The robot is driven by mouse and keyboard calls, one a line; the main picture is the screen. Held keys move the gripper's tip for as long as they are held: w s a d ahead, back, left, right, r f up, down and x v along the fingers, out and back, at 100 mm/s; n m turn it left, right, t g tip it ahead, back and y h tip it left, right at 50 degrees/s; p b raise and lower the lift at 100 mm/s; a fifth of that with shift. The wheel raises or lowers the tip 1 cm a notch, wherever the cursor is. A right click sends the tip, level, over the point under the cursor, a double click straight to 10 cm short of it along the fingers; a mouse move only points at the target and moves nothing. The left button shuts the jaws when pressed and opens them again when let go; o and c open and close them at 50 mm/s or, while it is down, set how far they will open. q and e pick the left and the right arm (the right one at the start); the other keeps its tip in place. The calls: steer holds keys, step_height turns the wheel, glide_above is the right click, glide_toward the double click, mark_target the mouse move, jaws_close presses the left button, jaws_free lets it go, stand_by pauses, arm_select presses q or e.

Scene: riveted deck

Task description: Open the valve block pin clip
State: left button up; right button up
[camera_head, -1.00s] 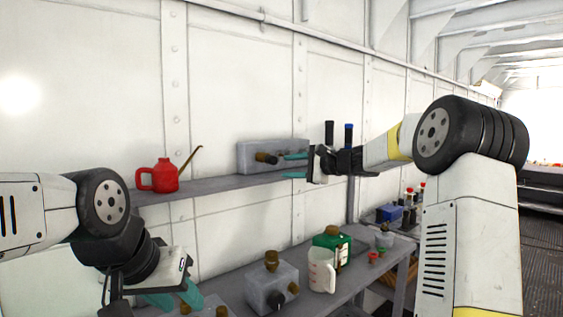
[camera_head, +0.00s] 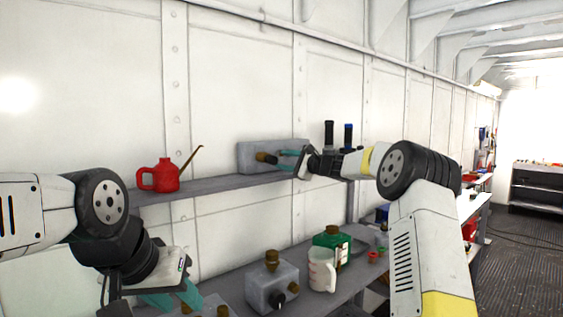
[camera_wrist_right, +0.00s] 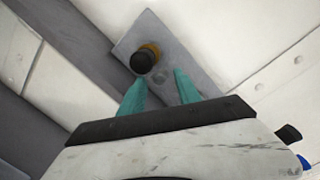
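A grey block with a black-and-brass knob, likely the valve block (camera_head: 248,148), sits on the upper shelf against the wall. Its knob (camera_head: 265,158) sticks out from the front. In the right wrist view the block (camera_wrist_right: 203,62) is tilted, and the knob (camera_wrist_right: 146,58) lies just beyond my fingertips. My right gripper (camera_head: 282,159) is open, teal fingers apart, in front of the block by the knob. In the wrist view the fingers (camera_wrist_right: 156,78) are apart, with nothing held. I cannot make out a pin clip. My left gripper (camera_head: 174,296) is open and empty at lower left.
A red oil can (camera_head: 160,177) stands left on the shelf (camera_head: 205,187). Black and blue-topped upright handles (camera_head: 338,137) stand just right of my right gripper. Below, another knobbed grey block (camera_head: 268,290), a white jug (camera_head: 321,272) and a green container (camera_head: 331,240) stand on the bench.

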steer(key=shift+c, duration=0.5)
jaws_close()
steer(key=n, duration=0.4)
steer(key=shift+n, duration=0.3)
steer(key=shift+o, duration=0.5)
jaws_free()
steer(key=shift+d, duration=0.1)
steer(key=v, duration=0.7)
steer(key=shift+s+d, duration=0.2)
steer(key=shift+s, duration=0.1)
